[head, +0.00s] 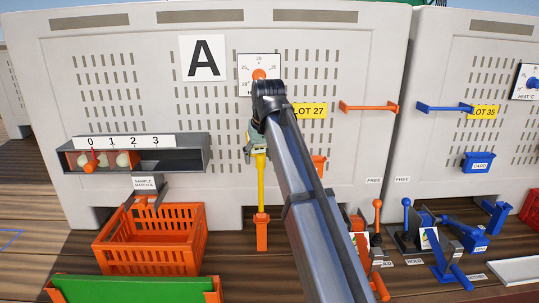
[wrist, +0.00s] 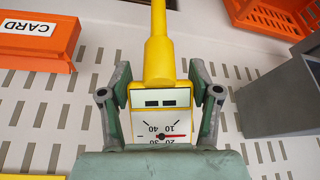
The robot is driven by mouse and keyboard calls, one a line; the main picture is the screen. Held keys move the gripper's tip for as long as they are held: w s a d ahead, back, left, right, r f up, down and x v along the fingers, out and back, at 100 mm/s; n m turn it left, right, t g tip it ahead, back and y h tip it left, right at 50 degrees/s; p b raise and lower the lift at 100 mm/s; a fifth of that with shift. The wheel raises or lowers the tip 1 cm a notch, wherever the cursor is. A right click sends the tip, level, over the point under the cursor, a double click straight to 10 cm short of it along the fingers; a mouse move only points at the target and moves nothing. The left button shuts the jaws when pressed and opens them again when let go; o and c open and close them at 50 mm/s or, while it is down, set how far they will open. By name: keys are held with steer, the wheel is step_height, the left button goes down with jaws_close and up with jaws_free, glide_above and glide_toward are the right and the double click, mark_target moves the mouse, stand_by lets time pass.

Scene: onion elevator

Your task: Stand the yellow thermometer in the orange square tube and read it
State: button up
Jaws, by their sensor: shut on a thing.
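The yellow thermometer (head: 261,180) hangs upright in the head view, stem down. My gripper (head: 257,140) is shut on its head. In the wrist view the thermometer (wrist: 159,50) sits between the two fingers of my gripper (wrist: 160,97). Its dial appears upside down there, with marks 10 to 40 and a red needle on the 10–20 side; the exact value is too small to tell. The orange square tube (head: 262,235) stands directly below, and the stem's lower end meets its top. I cannot tell how deep the stem sits inside. My arm hides part of the panel.
The grey sample shelf (head: 190,150) and an orange crate (head: 150,250) are at left. An orange card holder (wrist: 35,45) shows in the wrist view. A dial with an orange knob (head: 259,74) is above my gripper. Orange and blue levers (head: 377,215) stand at right.

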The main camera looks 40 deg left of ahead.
mark_target(260, 196)
steer(key=shift+f+b, duration=0.8)
steer(key=shift+f, duration=0.75)
steer(key=shift+f+b, duration=1.45)
steer(key=shift+f, duration=4.2)
steer(key=o, duration=1.6)
steer(key=shift+o, duration=0.2)
